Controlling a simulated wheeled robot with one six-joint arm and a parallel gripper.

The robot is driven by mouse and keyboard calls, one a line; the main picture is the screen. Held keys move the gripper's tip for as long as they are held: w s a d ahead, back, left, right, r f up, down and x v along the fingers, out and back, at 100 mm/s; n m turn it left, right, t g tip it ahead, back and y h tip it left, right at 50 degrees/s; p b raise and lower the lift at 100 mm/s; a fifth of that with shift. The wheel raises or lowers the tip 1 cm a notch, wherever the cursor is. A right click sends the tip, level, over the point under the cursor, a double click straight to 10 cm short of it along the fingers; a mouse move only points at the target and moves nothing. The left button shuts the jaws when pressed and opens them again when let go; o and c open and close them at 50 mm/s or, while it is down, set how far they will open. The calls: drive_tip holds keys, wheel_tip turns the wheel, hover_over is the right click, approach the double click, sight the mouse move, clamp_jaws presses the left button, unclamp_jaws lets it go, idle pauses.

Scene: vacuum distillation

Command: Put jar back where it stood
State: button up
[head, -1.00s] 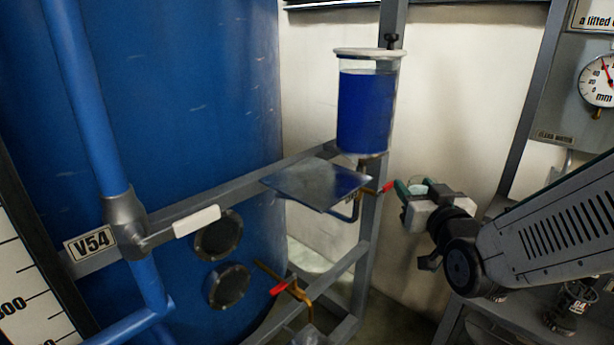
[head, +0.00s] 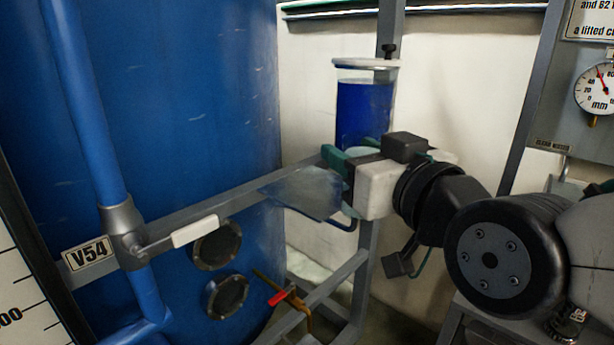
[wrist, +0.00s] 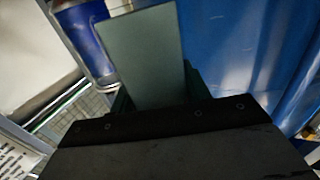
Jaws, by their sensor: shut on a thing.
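I cannot tell whether the jar touches the plate.
A tall glass vessel of blue liquid (head: 362,110) stands just behind and above my gripper. A large blue tank (head: 190,110) fills the left. A grey frame bar (head: 240,195) crosses it, and a red-handled valve (head: 278,298) sits below. A gauge (head: 597,88) is at right.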

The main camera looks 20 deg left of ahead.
drive_tip(key=shift+w+a+f, duration=0.85)
drive_tip(key=shift+w+a, duration=0.55)
drive_tip(key=shift+w, duration=0.8)
drive_tip(key=shift+w+a+f, duration=0.9)
drive_tip(key=shift+w+a, duration=0.45)
drive_tip(key=shift+w, duration=0.85)
drive_tip(key=shift+w+a+f, duration=0.85)
drive_tip(key=shift+w+a, duration=0.55)
drive_tip(key=shift+w, duration=0.8)
drive_tip(key=shift+f, duration=0.1)
drive_tip(key=o, duration=1.1)
drive_tip(key=shift+o, duration=0.2)
drive_tip(key=v, duration=1.2)
